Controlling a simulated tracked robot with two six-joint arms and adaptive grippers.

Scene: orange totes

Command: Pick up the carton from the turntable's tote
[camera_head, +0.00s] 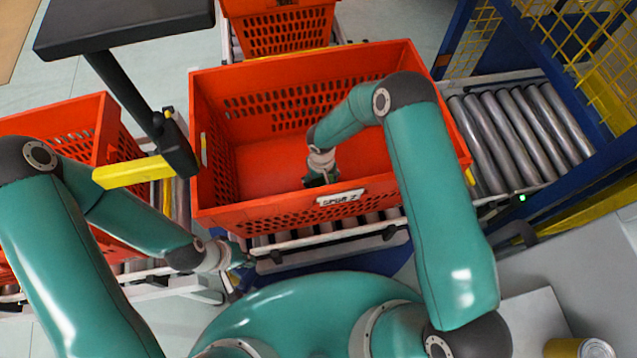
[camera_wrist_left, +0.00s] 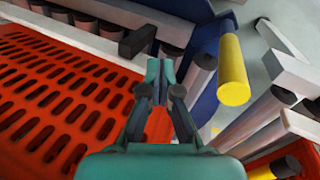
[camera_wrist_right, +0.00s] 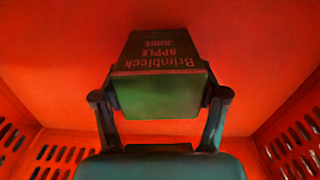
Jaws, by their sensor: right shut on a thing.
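The carton (camera_wrist_right: 160,85) is a dark green box lettered "Brimblock APPLE JUICE". In the right wrist view it stands between the two fingers of my right gripper (camera_wrist_right: 160,104), which is shut on its sides. The large orange tote (camera_head: 270,178) with a white label is in the middle of the head view. My right gripper (camera_head: 318,180) reaches down inside it near the front wall; the carton is hidden there. My left gripper (camera_head: 243,262) is outside the tote, by its front left corner. In the left wrist view its fingers (camera_wrist_left: 160,68) are together and empty.
Another orange tote (camera_head: 90,145) is at the left and one more (camera_head: 285,30) at the back. A roller conveyor (camera_head: 520,135) runs right, beside blue posts and yellow mesh (camera_head: 590,60). A yellow can (camera_head: 580,347) is at bottom right.

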